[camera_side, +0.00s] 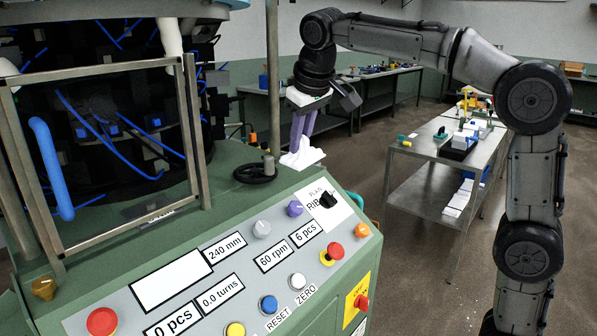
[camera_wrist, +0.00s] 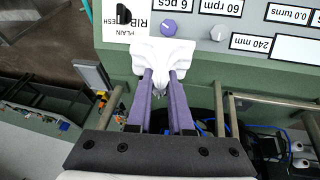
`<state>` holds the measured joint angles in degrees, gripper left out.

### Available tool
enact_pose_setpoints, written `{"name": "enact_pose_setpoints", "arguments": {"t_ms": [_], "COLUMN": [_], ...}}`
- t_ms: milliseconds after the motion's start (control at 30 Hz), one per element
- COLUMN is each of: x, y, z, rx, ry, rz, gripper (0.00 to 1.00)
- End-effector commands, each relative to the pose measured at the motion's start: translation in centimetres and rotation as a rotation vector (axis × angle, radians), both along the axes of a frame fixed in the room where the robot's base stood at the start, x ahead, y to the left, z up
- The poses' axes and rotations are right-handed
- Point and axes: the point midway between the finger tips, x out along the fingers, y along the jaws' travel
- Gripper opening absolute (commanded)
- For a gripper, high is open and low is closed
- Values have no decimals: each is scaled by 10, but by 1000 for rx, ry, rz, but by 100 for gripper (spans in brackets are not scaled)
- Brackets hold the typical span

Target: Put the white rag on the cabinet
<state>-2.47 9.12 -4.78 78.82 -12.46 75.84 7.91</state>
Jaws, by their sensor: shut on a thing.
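The white rag (camera_side: 303,158) is crumpled between the purple fingers of my gripper (camera_side: 299,149). My gripper is shut on it and points down. The rag is at the top edge of the green cabinet (camera_side: 235,197), just behind the control panel. Its lower folds appear at the cabinet's top surface; I cannot tell if they bear on it. In the wrist view the rag (camera_wrist: 160,52) spreads beyond the fingertips (camera_wrist: 164,76), over the cabinet's green top (camera_wrist: 215,66).
A black handwheel (camera_side: 256,172) stands left of the rag. The sloped panel carries knobs, including a purple one (camera_side: 295,208). A metal-framed guard (camera_side: 197,130) stands at left. A steel cart (camera_side: 425,152) with small items is at right, with open floor between.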

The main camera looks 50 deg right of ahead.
Motion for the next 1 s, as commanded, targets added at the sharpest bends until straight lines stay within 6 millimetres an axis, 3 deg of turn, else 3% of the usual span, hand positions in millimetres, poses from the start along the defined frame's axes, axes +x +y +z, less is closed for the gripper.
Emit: {"name": "enact_pose_setpoints", "arguments": {"t_ms": [33, 100, 300, 567, 1000], "x": [-2, -6, -15, -13, 72], "y": [-25, -51, -103, -122, -151], "z": [5, 10, 15, 11, -34], "rx": [18, 41, 102, 158, 160], "ry": [-5, -9, -25, -41, -37], "rz": [-65, -127, -244, -282, -279], "gripper": [0, 0, 0, 0, 0]}}
